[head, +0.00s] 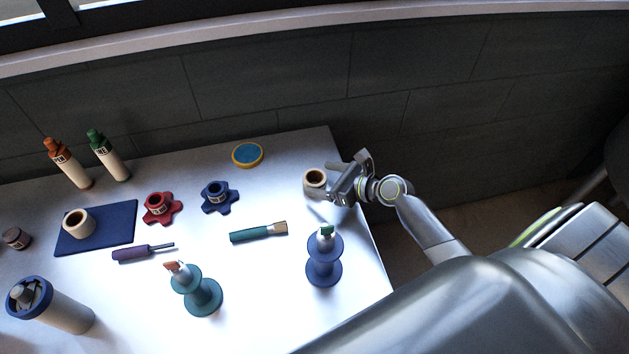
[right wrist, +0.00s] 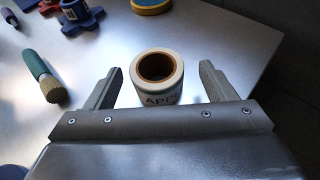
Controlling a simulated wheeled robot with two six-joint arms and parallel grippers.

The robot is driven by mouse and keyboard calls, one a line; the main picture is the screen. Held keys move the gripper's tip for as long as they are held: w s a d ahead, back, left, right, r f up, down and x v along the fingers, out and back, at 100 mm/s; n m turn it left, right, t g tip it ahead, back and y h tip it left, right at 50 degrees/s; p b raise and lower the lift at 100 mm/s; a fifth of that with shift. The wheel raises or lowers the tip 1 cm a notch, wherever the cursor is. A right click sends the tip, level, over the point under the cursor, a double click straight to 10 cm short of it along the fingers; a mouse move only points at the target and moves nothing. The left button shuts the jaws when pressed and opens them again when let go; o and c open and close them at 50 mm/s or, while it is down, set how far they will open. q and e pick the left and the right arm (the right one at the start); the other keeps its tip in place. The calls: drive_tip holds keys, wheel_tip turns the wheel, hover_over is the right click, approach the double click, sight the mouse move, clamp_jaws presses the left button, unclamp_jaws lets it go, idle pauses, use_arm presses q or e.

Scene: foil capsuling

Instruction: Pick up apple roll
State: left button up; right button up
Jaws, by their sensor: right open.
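The apple roll (head: 314,180) is a cream roll with a brown inner core. It stands on the table near the back right corner. In the right wrist view the roll (right wrist: 158,82) shows lettering that begins "AP" on its side. My right gripper (head: 332,180) is open beside the roll. In the right wrist view the fingers of my right gripper (right wrist: 160,85) are apart, one on each side of the roll, with gaps showing. The lower front of the roll is partly hidden by the gripper body. My left gripper is not in view.
On the table (head: 270,295) are a brush (head: 258,232), a blue spool stand (head: 324,268), a blue star-shaped holder (head: 219,197) and a yellow-rimmed disc (head: 247,154). Another roll (head: 78,223) sits on a blue mat (head: 118,232) at left. The table's right edge lies close to my right gripper.

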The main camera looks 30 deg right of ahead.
sight(308, 177)
drive_tip(key=x, duration=0.4)
drive_tip(key=shift+a, duration=0.2)
drive_tip(key=shift+w+a+f, duration=0.25)
drive_tip(key=shift+w+a, duration=0.05)
drive_tip(key=shift+w, duration=0.15)
drive_tip(key=shift+c, duration=0.3)
drive_tip(key=c, duration=1)
drive_tip(key=shift+r, duration=0.1)
